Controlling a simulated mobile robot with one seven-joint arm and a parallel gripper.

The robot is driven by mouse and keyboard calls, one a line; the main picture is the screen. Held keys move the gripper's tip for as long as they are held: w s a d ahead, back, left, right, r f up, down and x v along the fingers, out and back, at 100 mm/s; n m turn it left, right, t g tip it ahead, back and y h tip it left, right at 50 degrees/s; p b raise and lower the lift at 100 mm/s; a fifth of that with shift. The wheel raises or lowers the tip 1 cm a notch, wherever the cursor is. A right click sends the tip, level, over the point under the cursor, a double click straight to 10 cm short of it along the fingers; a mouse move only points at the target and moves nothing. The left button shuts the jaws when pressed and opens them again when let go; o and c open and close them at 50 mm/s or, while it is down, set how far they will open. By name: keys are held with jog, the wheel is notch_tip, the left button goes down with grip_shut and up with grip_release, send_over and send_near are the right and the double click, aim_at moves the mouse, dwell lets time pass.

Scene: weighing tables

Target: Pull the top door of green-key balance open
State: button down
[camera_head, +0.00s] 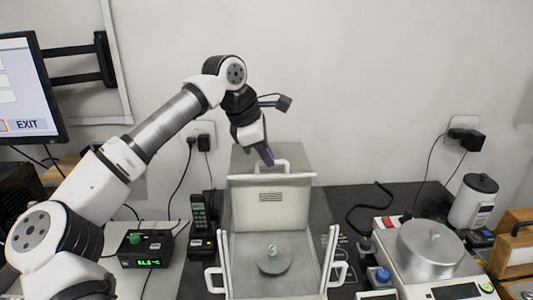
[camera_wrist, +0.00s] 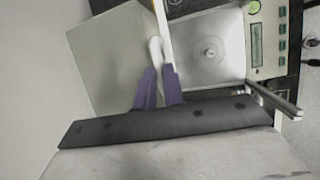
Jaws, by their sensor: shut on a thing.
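The green-key balance (camera_head: 271,211) stands in the middle of the head view. Its green keys (camera_wrist: 282,30) show in the wrist view. The white handle (camera_head: 283,163) of its top door is at the back of the chamber, by the grey rear housing (camera_wrist: 110,55). The round pan (camera_head: 275,262) shows from above; I cannot tell whether clear glass covers part of it. My gripper (camera_head: 268,158) reaches down from behind, its purple fingers shut on the top-door handle (camera_wrist: 155,52). The fingers hide part of the handle.
A second balance with a metal pan (camera_head: 430,248) stands to the right. A black box with a green display (camera_head: 145,250) and a handset (camera_head: 199,212) stand left. The wall is close behind my gripper. A white jar (camera_head: 474,202) stands at the back right.

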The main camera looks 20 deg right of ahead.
jog(key=c, duration=1.5)
grip_release()
jog(key=w+b+v, duration=0.1)
jog(key=v, duration=1.3)
jog(key=shift+s, duration=0.5)
jog(key=shift+f, duration=0.1)
